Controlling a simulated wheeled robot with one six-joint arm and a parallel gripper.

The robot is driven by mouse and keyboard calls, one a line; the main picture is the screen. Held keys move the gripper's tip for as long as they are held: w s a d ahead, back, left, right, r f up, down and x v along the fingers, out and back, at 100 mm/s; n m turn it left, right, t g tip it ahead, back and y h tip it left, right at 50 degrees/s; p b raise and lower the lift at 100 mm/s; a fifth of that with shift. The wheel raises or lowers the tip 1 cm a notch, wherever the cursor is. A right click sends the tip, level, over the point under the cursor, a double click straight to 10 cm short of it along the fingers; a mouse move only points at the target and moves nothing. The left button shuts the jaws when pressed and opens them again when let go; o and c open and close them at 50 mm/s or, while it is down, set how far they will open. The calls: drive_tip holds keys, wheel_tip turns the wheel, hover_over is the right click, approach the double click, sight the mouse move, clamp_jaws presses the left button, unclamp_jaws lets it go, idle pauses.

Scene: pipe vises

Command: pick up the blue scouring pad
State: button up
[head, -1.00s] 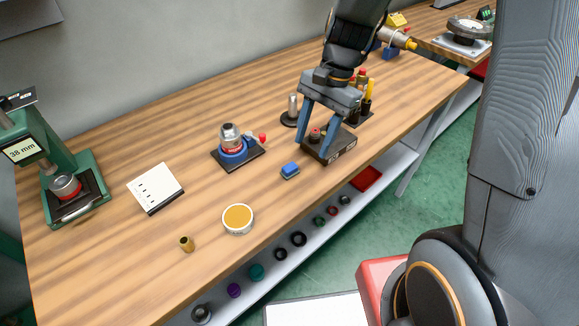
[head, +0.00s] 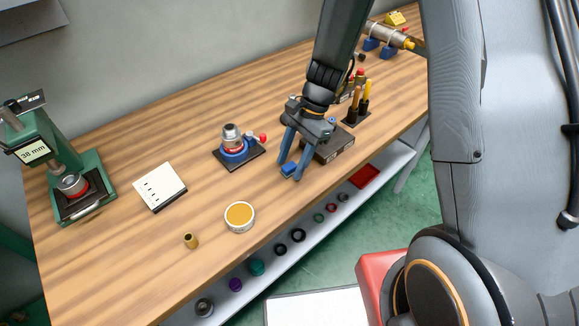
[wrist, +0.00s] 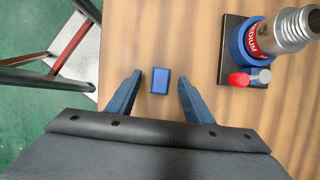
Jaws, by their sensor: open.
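The blue scouring pad (head: 288,169) is a small blue block lying on the wooden bench. In the wrist view the pad (wrist: 160,80) lies between and slightly ahead of the two fingers, with bare wood on either side of it. My gripper (head: 289,175) is open, its blue fingers pointing down around the pad in the head view. In the wrist view my gripper (wrist: 158,98) has its fingers apart with nothing held. I cannot tell exactly how high the fingertips are above the bench.
A vise with a blue collar (head: 235,150) stands left of the pad; it also shows in the wrist view (wrist: 262,45). A dark block (head: 333,146) is just behind my gripper. A round yellow-topped tin (head: 239,216) sits nearer the front edge. Bare bench (head: 130,260) lies to the left.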

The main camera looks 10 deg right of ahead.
sight(292, 164)
drive_tip(key=shift+f, duration=0.1)
drive_tip(key=shift+c, duration=0.2)
drive_tip(key=c, duration=1.1)
wheel_tip(292, 164, up, 10)
drive_tip(key=shift+r+b, duration=0.1)
drive_tip(key=shift+b, duration=0.95)
drive_tip(key=o, duration=0.4)
drive_tip(key=c, duration=0.3)
